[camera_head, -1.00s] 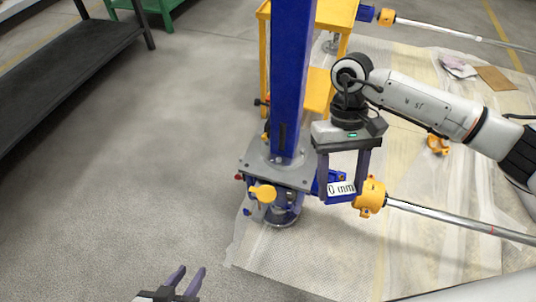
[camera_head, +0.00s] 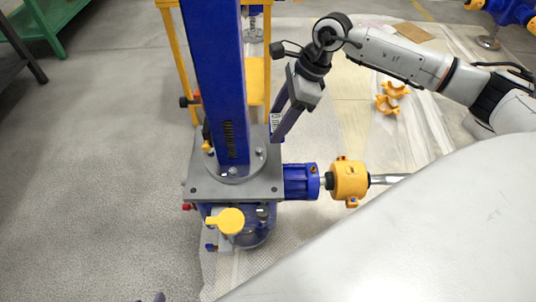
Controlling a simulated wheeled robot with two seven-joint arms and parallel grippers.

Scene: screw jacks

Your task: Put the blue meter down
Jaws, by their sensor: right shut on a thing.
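The blue meter (camera_head: 275,123) shows only as a narrow sliver with its white display seen edge-on, at the right edge of the grey jack plate. My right gripper (camera_head: 279,132) is shut on it, its fingers pointing down and left. The gripper hides much of the meter, and I cannot tell whether the meter touches the plate. The screw jack has a blue column (camera_head: 217,80) rising from the grey plate (camera_head: 260,187). Only a dark fingertip of my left gripper (camera_head: 157,297) shows at the bottom edge.
A blue motor (camera_head: 301,181) and yellow coupling (camera_head: 349,180) with a shaft stick out right of the plate. A yellow knob (camera_head: 226,221) is in front. A yellow stand (camera_head: 176,60) is behind. Orange parts (camera_head: 390,97) lie on the sheet.

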